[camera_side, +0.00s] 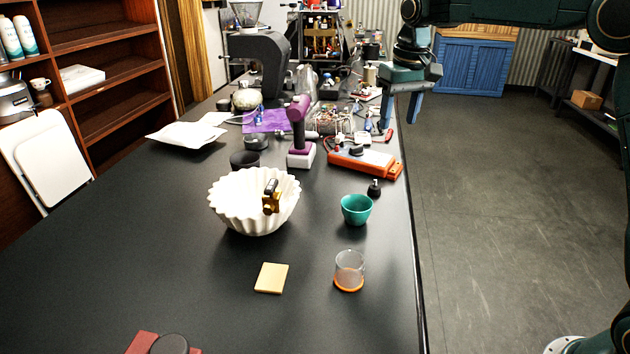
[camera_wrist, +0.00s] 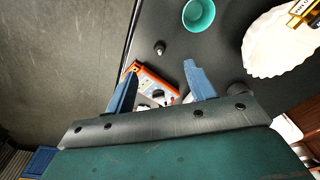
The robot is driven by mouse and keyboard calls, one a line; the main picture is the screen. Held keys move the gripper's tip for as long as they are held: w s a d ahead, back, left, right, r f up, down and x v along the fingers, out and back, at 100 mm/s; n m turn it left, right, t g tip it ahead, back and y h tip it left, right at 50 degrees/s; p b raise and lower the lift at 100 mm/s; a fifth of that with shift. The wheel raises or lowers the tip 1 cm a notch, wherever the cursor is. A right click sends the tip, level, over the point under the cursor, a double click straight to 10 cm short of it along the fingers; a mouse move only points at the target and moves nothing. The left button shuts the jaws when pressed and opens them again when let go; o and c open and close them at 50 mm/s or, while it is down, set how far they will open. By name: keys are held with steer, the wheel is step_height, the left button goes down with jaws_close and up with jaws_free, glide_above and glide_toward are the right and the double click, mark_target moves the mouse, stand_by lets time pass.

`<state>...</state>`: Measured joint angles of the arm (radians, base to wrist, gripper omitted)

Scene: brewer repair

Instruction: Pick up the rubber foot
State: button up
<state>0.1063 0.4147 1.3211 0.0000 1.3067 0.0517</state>
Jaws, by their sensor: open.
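A small black piece, which looks like the rubber foot (camera_side: 374,188), stands on the dark table near its right edge, just behind the teal cup (camera_side: 356,209). In the wrist view the rubber foot (camera_wrist: 159,48) shows beyond the fingertips, roughly centred between them, with a lighter tip. My gripper (camera_side: 399,122) hangs with its blue fingers down near the table's right edge, behind and above the rubber foot. In the wrist view my gripper (camera_wrist: 160,69) is open with nothing between its fingers.
An orange-and-grey instrument (camera_side: 365,162) lies just behind the foot. A white fluted bowl (camera_side: 240,205) holding a brass part (camera_side: 271,197) stands to the left. A clear glass (camera_side: 349,268) and a tan pad (camera_side: 271,278) lie in front.

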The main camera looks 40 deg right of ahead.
steer(key=w+d+f+g, duration=0.1)
steer(key=w+d+f, duration=0.1)
steer(key=w+f, duration=0.4)
steer(key=shift+w+d+f, duration=0.15)
steer(key=shift+w+f, duration=0.1)
steer(key=shift+f, duration=0.15)
glide_above(376, 181)
steer(key=shift+w+d+f, duration=0.1)
steer(key=shift+f, duration=2)
steer(key=shift+w+d+f, duration=0.1)
steer(key=shift+f, duration=1.95)
steer(key=shift+f, duration=0.1)
steer(key=shift+a+f, duration=0.1)
steer(key=shift+f, duration=2.45)
steer(key=c, duration=1)
